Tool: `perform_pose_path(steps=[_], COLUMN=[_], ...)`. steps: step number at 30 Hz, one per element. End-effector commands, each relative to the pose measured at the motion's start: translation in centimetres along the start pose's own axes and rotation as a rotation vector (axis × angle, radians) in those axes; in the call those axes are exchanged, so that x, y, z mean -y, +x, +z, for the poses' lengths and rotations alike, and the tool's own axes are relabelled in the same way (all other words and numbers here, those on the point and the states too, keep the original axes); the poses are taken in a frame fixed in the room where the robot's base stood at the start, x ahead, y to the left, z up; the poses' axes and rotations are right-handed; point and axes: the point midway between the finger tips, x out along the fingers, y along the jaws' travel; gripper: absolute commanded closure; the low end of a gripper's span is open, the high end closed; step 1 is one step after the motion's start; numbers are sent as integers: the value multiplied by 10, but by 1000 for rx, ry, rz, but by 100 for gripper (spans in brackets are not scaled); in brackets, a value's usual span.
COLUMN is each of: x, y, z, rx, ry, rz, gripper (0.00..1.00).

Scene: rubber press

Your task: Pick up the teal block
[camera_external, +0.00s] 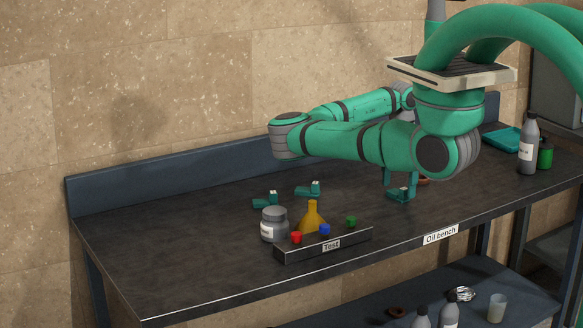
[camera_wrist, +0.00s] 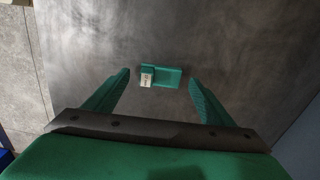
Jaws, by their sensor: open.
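A teal block (camera_wrist: 171,76) with a small white part at its left end lies flat on the dark bench top. In the wrist view it sits between and just beyond the fingertips of my gripper (camera_wrist: 160,75), apart from both. My gripper is open and empty. In the external view the gripper points down over the bench, and the same teal block (camera_external: 400,195) shows below the wrist, with a finger partly hidden behind the arm. Two similar teal blocks lie further left, one in front (camera_external: 265,200) and one behind (camera_external: 308,190).
A rack labelled Test (camera_external: 345,244) with red, blue and green tops stands at the front edge, near a grey jar (camera_external: 273,224) and an orange flask (camera_external: 312,215). The left bench is clear.

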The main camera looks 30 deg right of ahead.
Motion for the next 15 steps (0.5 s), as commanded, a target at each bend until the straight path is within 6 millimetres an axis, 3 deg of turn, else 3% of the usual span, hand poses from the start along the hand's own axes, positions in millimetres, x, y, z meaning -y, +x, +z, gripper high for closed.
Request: perform_pose_path(steps=[4,12,13,15], x=[0,0,0,0], y=[15,18,18,18], z=[0,0,0,0], rx=[1,0,0,0], ry=[-1,-1,-1,-1], rz=[1,0,0,0], gripper=[23,23,26,43])
